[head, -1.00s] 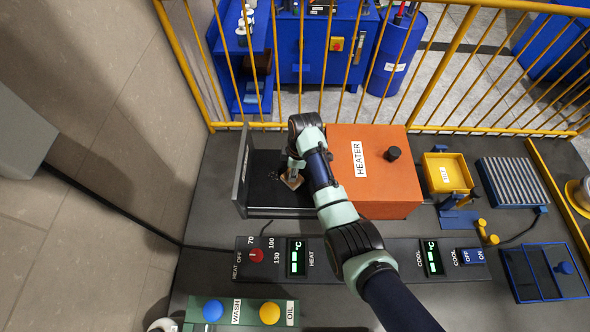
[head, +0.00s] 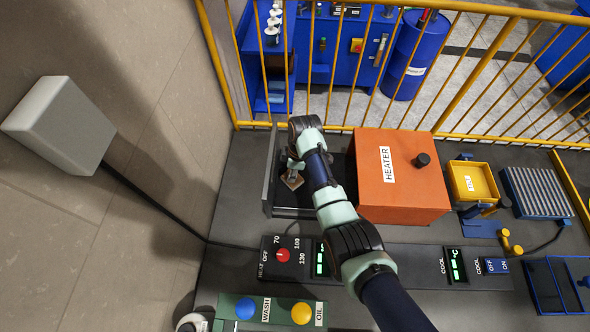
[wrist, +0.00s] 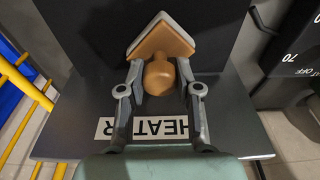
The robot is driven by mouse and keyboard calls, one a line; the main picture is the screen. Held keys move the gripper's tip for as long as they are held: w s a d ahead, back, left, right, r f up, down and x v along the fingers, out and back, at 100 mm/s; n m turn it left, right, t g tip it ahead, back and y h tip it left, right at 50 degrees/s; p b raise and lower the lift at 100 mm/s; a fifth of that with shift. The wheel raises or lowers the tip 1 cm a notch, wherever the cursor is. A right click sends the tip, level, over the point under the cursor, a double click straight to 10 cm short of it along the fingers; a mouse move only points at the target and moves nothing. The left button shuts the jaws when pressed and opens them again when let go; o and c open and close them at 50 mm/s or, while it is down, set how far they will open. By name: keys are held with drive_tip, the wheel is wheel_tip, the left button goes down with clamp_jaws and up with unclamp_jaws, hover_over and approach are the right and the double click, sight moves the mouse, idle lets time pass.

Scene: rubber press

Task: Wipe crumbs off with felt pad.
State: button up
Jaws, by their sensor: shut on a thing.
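My gripper (wrist: 159,82) is shut on the tan knob (wrist: 159,74) of the felt pad (wrist: 161,42). The pad is a square tan and grey block; it also shows in the head view (head: 292,181). I hold it over the dark tray (head: 285,206) that sticks out left of the orange heater (head: 402,182), close to the tray's upright end plate (head: 270,165). I cannot tell whether the pad touches the tray. No crumbs can be made out now; my arm covers part of the tray.
A yellow bin (head: 472,182) and a ribbed plate (head: 536,192) stand right of the heater. A control strip with a red knob (head: 283,255) runs along the front. A yellow railing (head: 330,126) closes off the back; a wall is at left.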

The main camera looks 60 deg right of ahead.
wheel_tip(320, 180, up, 3)
drive_tip(key=shift+s+f+p, duration=0.1)
drive_tip(key=shift+s+p, duration=0.05)
drive_tip(key=shift+p, duration=0.2)
drive_tip(key=shift+s+d+r+p, duration=0.1)
drive_tip(key=shift+d+r+p, duration=0.05)
drive_tip(key=shift+r+p, duration=0.2)
wheel_tip(320, 180, up, 5)
drive_tip(key=p, duration=0.4)
drive_tip(key=shift+f+p, duration=0.2)
drive_tip(key=shift+p, duration=0.15)
